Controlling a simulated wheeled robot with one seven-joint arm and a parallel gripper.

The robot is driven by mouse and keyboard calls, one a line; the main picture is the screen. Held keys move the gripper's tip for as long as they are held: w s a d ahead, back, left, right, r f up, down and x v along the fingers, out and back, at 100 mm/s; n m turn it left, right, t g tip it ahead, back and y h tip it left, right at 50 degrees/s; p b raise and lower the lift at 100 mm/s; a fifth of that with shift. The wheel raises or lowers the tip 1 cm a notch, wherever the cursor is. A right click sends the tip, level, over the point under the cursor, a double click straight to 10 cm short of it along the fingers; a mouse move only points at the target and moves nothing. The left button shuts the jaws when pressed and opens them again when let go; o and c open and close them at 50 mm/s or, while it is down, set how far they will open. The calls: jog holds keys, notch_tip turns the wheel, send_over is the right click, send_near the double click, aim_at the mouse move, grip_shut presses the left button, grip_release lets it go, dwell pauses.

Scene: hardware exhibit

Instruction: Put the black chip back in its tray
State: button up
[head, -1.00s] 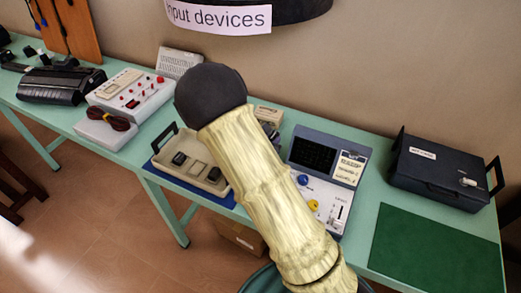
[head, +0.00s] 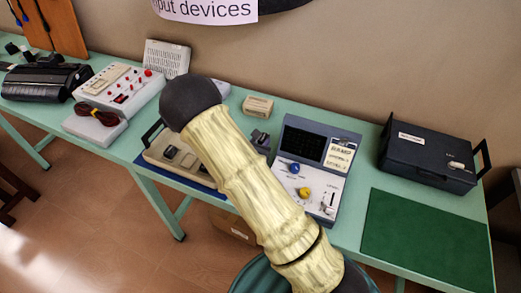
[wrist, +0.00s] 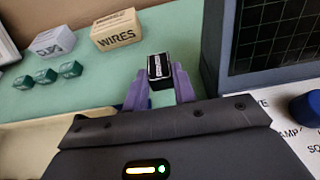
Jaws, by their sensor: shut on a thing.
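My gripper (wrist: 158,84) is shut on a small black chip (wrist: 159,66) with a white label, its purple fingers on either side of it. In the wrist view the chip is over or on the green tabletop, left of a console; I cannot tell whether it touches the table. The beige tray (head: 176,170) stands on the table in the head view, with dark chips in its left part. My arm covers its right part. A beige surface, likely the tray's edge, shows at lower left in the wrist view (wrist: 30,140).
The console (head: 340,130) with a dark grid screen stands right of the tray. A WIRES box (wrist: 116,30), a CLIPS box (wrist: 51,40) and three small green blocks (wrist: 45,76) stand behind. A dark case (head: 425,160) and green mat (head: 428,240) lie farther right.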

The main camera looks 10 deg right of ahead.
jog(key=shift+f, duration=2.1)
jog(key=shift+f, duration=0.15)
jog(key=o, duration=1)
